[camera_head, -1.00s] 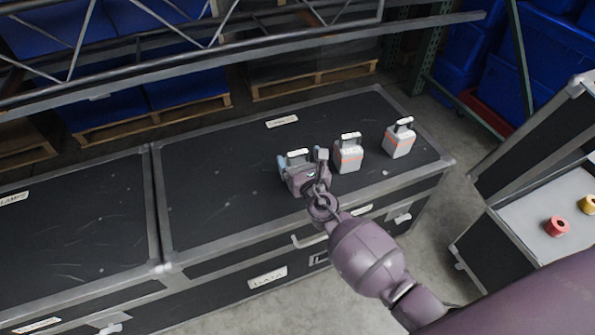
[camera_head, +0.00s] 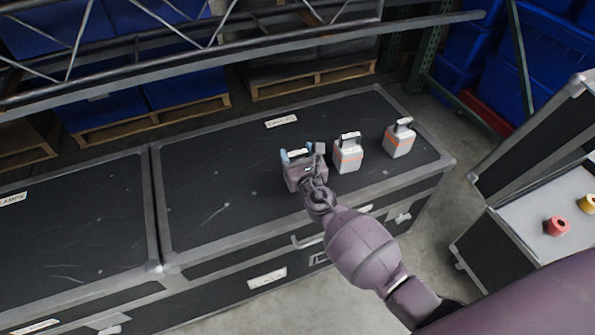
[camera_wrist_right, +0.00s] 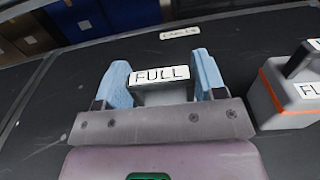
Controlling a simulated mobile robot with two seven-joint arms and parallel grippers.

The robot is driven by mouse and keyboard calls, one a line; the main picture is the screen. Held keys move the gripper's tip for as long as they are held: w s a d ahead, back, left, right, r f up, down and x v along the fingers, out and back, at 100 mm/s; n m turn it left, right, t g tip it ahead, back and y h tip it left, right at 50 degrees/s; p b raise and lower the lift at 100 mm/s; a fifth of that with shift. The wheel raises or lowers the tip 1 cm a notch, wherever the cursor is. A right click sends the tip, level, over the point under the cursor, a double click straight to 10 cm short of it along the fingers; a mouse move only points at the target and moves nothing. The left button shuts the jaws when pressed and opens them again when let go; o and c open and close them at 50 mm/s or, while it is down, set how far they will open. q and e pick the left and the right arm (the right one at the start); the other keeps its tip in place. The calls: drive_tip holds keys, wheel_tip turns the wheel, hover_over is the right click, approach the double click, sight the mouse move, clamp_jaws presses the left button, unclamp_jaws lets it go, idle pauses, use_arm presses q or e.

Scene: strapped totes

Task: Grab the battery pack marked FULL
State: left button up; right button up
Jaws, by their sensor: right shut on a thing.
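A battery pack with a white label reading FULL (camera_wrist_right: 160,75) stands between the blue pads of my right gripper (camera_wrist_right: 162,80) in the right wrist view. In the head view my right gripper (camera_head: 300,155) is shut on this pack over the black case top and hides most of it. A second white pack with an orange band (camera_head: 348,153) stands just to the right. It also shows in the right wrist view (camera_wrist_right: 286,104), its label cut off by the frame edge. A third such pack (camera_head: 399,139) stands farther right. My left gripper is out of view.
The packs stand on a long black case (camera_head: 220,190) with metal edges. Its left part is clear. An open case (camera_head: 515,225) with red and yellow rolls is at the right. A metal truss (camera_head: 240,50) crosses above the back.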

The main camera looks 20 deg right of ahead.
clamp_jaws()
drive_tip(key=shift+r, duration=0.1)
drive_tip(key=shift+r, duration=0.1)
